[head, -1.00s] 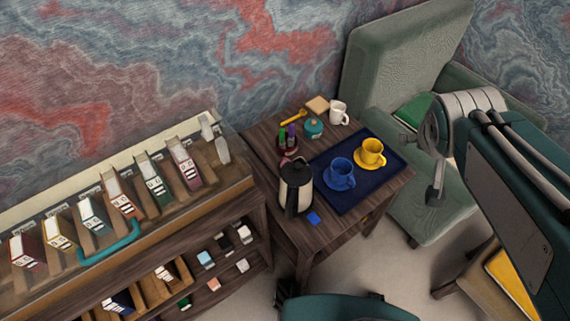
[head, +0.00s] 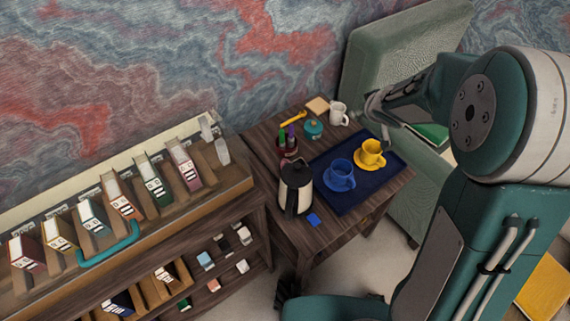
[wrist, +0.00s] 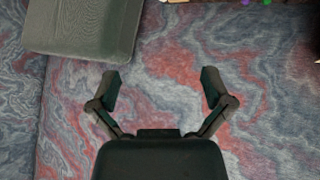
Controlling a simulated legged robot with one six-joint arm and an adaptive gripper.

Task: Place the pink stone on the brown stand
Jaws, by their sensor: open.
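My gripper (wrist: 160,78) is open and empty in the wrist view, its two fingers wide apart in front of the patterned wall. In the head view, my gripper (head: 372,112) is to the right of the white mug, near the back of the small table, partly hidden by my arm. I cannot clearly make out the pink stone; a small pinkish patch (head: 287,160) shows behind the kettle and is mostly hidden.
The small table (head: 285,228) holds a blue tray (head: 350,205) with blue (head: 340,176) and yellow (head: 370,153) cups, a kettle (head: 295,187), a teal pot (head: 313,128) and a white mug (head: 338,114). A shelf (head: 240,190) stands left. A green chair (head: 385,60) is behind right.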

